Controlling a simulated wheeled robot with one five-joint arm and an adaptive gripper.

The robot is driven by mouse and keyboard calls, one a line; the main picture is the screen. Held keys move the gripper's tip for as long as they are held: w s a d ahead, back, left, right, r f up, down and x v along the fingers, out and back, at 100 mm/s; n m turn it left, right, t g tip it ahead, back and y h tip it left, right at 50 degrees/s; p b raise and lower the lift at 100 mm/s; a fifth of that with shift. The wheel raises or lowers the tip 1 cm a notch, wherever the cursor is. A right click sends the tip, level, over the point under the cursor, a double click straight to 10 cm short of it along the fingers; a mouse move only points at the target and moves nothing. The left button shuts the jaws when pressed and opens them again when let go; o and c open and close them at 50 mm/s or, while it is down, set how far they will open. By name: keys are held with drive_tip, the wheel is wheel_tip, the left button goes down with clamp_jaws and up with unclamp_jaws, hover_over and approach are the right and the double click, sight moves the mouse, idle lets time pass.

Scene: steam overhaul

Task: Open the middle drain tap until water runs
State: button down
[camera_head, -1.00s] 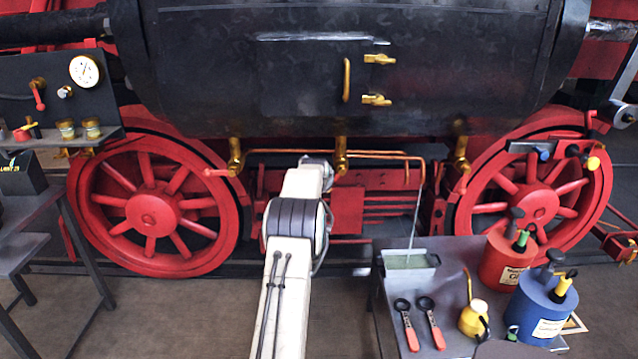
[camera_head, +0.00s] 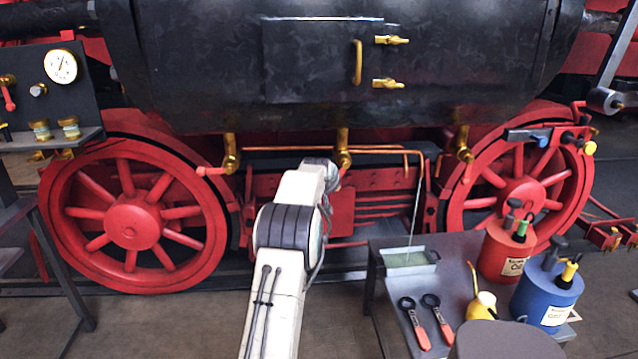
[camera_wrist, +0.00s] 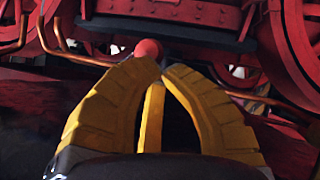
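The middle drain tap (camera_head: 343,152) is a brass fitting under the black cylinder. Brass taps also hang at left (camera_head: 231,155) and right (camera_head: 463,146); the left one has a red-tipped handle. In the wrist view my gripper (camera_wrist: 161,68) has its yellow fingertips nearly together, and nothing is clearly held between them. A red ball knob (camera_wrist: 148,49) shows just beyond the tips; I cannot tell whether they touch it. The gripper is hidden in the head view.
A copper pipe (camera_head: 375,151) runs right from the middle tap. A thin pale line drops from its end to a metal tray (camera_head: 432,266); I cannot tell if it is water. Red wheels (camera_head: 134,224) flank the taps. A bench at front right holds wrenches (camera_head: 412,320) and cans (camera_head: 546,294).

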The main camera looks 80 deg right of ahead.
drive_tip(key=shift+s+d+f+b, duration=0.2)
drive_tip(key=shift+s+f+b, duration=0.25)
drive_tip(key=shift+s+f, duration=0.55)
drive_tip(key=shift+f, duration=0.3)
drive_tip(key=shift+r, duration=0.2)
idle(1.9)
